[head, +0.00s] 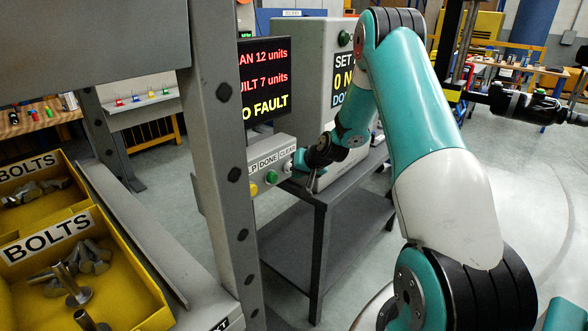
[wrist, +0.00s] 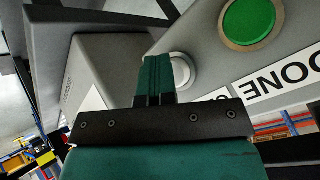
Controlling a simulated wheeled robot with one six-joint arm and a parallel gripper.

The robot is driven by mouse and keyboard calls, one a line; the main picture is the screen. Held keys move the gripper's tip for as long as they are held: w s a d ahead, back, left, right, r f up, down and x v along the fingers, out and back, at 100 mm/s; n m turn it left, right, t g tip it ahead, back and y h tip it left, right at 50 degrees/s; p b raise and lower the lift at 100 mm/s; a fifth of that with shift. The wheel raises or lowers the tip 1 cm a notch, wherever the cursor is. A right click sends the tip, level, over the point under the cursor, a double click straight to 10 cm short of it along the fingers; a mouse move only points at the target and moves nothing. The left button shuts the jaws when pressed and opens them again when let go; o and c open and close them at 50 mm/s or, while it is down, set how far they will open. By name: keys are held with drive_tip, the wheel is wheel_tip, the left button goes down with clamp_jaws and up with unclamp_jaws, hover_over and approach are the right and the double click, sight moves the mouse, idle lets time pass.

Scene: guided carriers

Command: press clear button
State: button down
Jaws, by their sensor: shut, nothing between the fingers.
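The button box (head: 262,160) carries labels ending in LP, DONE and CLEAR, with a yellow button (head: 253,190) and a green button (head: 271,177) below them. The clear button is the pale round one (wrist: 184,71) in the wrist view, partly hidden behind my fingers. The green button (wrist: 250,20) is to its upper right, with the DONE label (wrist: 285,80) below. My gripper (wrist: 155,60) is shut and empty, its fingertips at the pale button's left edge in the picture. In the head view my gripper (head: 297,163) is at the box's right end. I cannot tell whether it touches the button.
A dark screen (head: 264,80) with red and yellow text is above the box. A grey post (head: 222,150) stands left of it. A dark table (head: 335,185) is below my wrist. Yellow bins of bolts (head: 85,285) are at the lower left.

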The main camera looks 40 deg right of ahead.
drive_tip(key=s+b, duration=0.1)
drive_tip(key=s, duration=0.5)
drive_tip(key=shift+d, duration=0.45)
